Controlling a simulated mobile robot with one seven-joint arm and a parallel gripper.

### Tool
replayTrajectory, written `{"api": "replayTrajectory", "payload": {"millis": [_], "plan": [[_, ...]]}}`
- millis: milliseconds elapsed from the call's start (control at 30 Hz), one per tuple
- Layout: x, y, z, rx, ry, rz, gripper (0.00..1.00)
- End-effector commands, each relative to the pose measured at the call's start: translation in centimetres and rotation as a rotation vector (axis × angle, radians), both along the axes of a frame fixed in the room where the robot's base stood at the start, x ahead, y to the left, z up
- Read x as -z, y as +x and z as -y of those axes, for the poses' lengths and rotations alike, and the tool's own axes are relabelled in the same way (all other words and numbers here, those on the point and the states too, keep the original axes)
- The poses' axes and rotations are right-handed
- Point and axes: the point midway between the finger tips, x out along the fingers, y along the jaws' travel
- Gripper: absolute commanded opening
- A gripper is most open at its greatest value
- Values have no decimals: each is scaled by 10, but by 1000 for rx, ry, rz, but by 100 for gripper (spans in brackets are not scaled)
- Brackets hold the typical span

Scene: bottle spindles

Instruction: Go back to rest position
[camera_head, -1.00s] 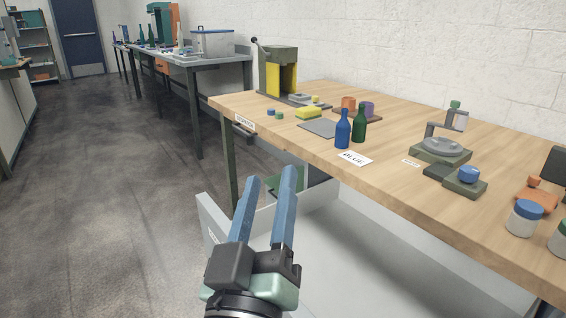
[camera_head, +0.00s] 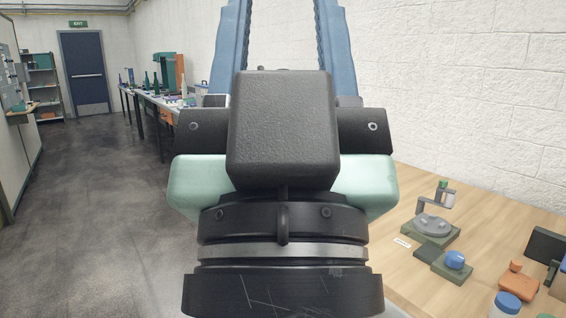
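My gripper (camera_head: 283,30) fills the upper middle of the head camera view, raised and close to the camera. Its two blue fingers point up and stand well apart, so it is open. Their tips run past the top edge of the picture. Only white wall shows in the gap between the fingers; I see nothing held there. The gripper's dark body hides much of the wooden workbench (camera_head: 395,275).
The bench's right part holds a grey-green fixture (camera_head: 432,229), a block with a blue knob (camera_head: 454,262), an orange piece (camera_head: 518,285) and a blue-lidded jar (camera_head: 506,305). Open floor (camera_head: 110,200) lies at left. A second table (camera_head: 145,98) and a dark door (camera_head: 84,70) stand farther back.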

Motion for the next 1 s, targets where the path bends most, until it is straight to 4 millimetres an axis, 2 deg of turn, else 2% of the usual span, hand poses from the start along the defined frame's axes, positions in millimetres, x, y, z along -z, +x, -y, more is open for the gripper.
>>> {"api": "replayTrajectory", "payload": {"millis": [33,500,700,1000], "plan": [[-33,0,0,0,0,0,47],[-170,0,-1,-1,-1,-1,47],[-200,0,-1,-1,-1,-1,47],[-202,0,-1,-1,-1,-1,47]]}}
